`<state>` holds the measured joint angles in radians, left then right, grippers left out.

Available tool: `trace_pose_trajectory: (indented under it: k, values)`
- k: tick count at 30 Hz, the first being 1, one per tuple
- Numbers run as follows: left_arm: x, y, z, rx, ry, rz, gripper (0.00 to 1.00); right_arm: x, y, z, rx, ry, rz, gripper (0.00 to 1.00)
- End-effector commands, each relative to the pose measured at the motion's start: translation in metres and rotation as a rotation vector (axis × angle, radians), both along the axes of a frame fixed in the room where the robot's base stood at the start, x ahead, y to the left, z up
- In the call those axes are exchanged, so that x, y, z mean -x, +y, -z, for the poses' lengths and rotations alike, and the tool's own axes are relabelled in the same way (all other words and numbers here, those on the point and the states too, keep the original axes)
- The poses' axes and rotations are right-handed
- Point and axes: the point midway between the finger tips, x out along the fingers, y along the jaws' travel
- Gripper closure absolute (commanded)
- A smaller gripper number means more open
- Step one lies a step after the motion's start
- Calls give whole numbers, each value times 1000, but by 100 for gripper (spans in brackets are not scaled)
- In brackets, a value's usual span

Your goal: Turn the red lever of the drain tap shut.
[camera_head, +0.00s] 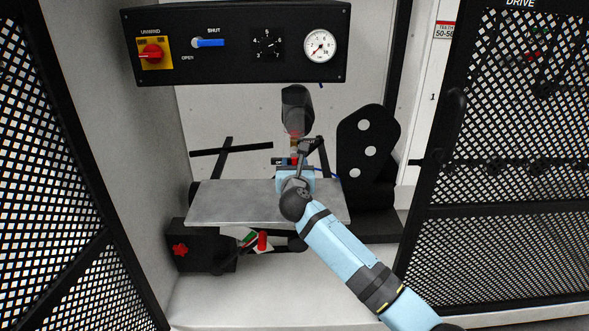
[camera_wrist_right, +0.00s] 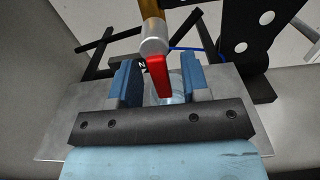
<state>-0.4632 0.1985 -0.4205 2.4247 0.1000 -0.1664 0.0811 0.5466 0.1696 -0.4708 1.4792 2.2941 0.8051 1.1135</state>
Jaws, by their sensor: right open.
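The red lever (camera_wrist_right: 158,77) of the drain tap shows in the right wrist view. It points from the silver tap body (camera_wrist_right: 154,38) toward my gripper. A brass piece (camera_wrist_right: 149,9) joins the tap above. In the head view the lever (camera_head: 294,160) is a small red patch below the dark bowl (camera_head: 297,108), partly hidden by my gripper. My right gripper (camera_wrist_right: 161,82) is open, with one blue finger on each side of the lever. Gaps show between lever and fingers; I see no contact. My left gripper is not in view.
A grey metal shelf (camera_head: 235,203) lies under the tap. A black plate with holes (camera_head: 366,143) stands close on the right. The control panel (camera_head: 235,72) hangs above. Mesh doors flank both sides. A clear round object (camera_wrist_right: 176,88) shows behind the lever.

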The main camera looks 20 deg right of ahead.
Motion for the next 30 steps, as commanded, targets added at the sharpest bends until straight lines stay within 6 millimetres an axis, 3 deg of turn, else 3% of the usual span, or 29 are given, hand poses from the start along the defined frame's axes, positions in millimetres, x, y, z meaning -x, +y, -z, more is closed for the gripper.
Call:
trace_pose_trajectory:
  k: [11, 17, 29, 30]
  values:
    - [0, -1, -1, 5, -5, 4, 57, -6, -2, 0, 0, 0, 0, 57]
    - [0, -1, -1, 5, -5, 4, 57, -6, -2, 0, 0, 0, 0, 100]
    - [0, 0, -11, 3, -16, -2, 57, -6, -2, -3, 21, 7, 0, 100]
    - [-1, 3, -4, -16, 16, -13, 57, -6, -3, -4, 31, 11, -1, 100]
